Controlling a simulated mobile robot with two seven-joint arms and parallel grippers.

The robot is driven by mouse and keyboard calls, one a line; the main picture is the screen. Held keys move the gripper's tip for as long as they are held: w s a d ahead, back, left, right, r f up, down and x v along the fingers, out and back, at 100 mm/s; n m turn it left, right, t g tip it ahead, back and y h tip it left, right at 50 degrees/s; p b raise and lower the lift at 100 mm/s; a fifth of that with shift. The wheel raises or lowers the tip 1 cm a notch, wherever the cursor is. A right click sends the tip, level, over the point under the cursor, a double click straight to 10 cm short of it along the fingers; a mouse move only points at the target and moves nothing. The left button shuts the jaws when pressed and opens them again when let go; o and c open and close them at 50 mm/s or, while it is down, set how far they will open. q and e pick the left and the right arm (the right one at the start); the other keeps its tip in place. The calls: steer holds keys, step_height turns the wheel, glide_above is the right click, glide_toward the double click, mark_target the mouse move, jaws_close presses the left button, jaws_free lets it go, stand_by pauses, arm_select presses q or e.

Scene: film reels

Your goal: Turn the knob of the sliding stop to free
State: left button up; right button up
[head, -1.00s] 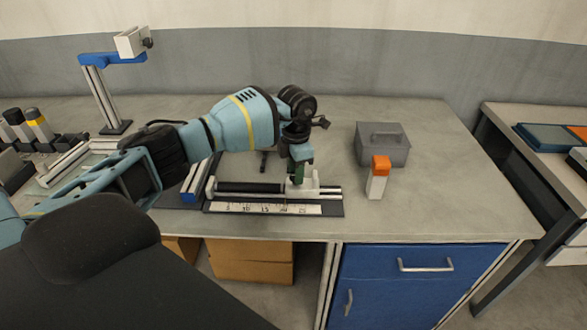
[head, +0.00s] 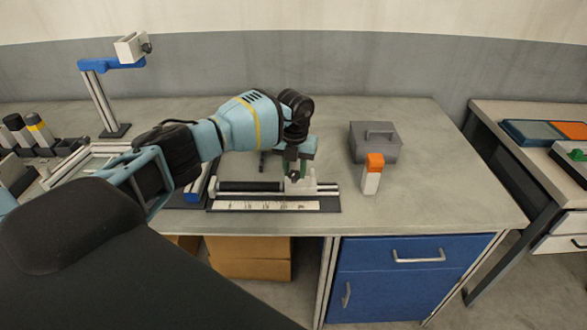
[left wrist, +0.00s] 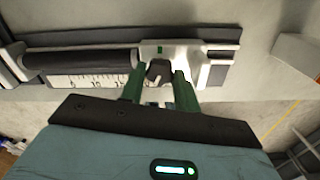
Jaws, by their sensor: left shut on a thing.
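The sliding stop (head: 298,187) is a pale block on a rail fixture with a black roller (head: 248,187) and a ruler strip (head: 262,205). In the left wrist view the stop (left wrist: 190,56) carries a dark knob (left wrist: 158,72), with a small green mark just beyond it. My left gripper (head: 295,170) points down over the stop. In the left wrist view its green fingers (left wrist: 160,88) stand on either side of the knob and are shut on it. In the head view the knob is hidden by the fingers. My right gripper is not in view.
A grey lidded box (head: 375,143) and an orange-topped white block (head: 372,174) stand right of the fixture. A blue-topped stand (head: 112,63) is at the back left. The bench's right part is clear. A second table (head: 500,112) stands further right.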

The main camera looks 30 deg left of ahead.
mark_target(294, 173)
arm_select(q)
steer(key=n, duration=0.4)
steer(key=shift+n, duration=0.4)
stand_by(0.4)
steer(key=o, duration=1)
steer(key=shift+c, duration=0.2)
steer(key=shift+r, duration=3.9)
